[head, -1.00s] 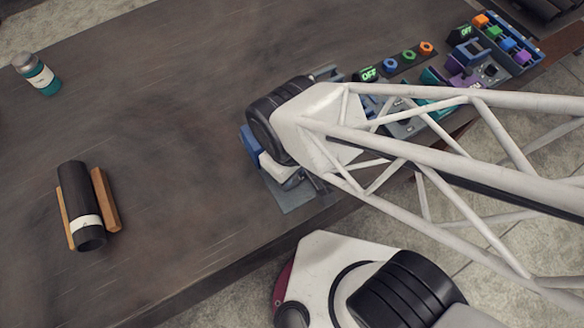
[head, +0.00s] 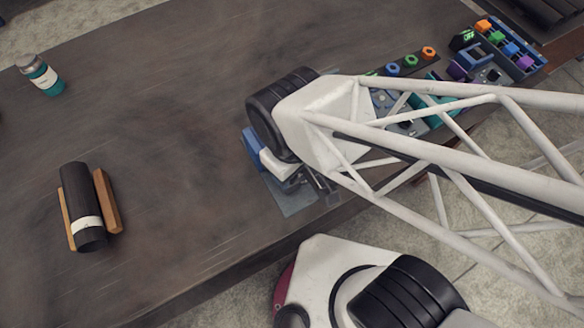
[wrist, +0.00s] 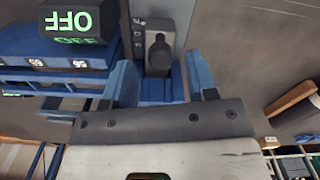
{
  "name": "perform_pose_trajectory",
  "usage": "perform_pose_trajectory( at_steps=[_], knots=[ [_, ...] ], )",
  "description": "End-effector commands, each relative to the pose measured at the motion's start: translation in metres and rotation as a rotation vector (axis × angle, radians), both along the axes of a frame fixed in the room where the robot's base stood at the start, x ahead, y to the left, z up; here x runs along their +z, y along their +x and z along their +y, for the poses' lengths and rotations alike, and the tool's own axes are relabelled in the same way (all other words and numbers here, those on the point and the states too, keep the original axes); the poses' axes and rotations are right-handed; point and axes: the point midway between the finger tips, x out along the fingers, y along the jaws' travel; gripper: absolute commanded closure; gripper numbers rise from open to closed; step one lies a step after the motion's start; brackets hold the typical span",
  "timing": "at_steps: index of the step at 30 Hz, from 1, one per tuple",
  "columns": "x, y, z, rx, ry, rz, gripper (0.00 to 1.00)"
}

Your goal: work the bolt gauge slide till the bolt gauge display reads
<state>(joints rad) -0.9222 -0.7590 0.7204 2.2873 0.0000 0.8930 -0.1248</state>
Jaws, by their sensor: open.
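In the wrist view, a dark box display (wrist: 72,20) reads OFF in green, upside down. Below it is a blue body (wrist: 55,70) with number labels. A grey plate with a dark rounded knob (wrist: 158,52) lies between the fingertips of my gripper (wrist: 160,72), above a blue block (wrist: 160,92). The fingers stand open on either side, with gaps to the knob; I cannot tell which part is the bolt gauge slide. In the head view, my arm hides the fingertips; a blue part (head: 251,146) and a grey base plate (head: 292,200) show beside it.
In the head view, a dark cylinder (head: 76,195) lies between wooden rails (head: 106,200) at left. A teal bottle (head: 44,76) stands at the back left. Coloured nuts (head: 410,61) and a blue rack of coloured blocks (head: 510,48) lie back right. The middle of the table is clear.

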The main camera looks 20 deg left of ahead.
Motion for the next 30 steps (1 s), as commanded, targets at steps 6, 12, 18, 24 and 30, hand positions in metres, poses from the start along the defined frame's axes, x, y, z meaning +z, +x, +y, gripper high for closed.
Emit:
perform_pose_trajectory(
  at_steps=[6, 12, 18, 24, 30],
  knots=[
    [0.029, 0.000, 0.000, 0.000, 0.003, -0.002, 0.48],
    [0.048, 0.000, 0.000, 0.000, 0.002, -0.001, 0.48],
    [0.054, 0.000, 0.000, 0.000, 0.000, 0.000, 0.48],
    [0.054, 0.000, 0.000, 0.000, 0.000, 0.000, 0.48],
    [0.054, 0.000, 0.000, 0.000, 0.000, 0.000, 0.48]
  ],
)
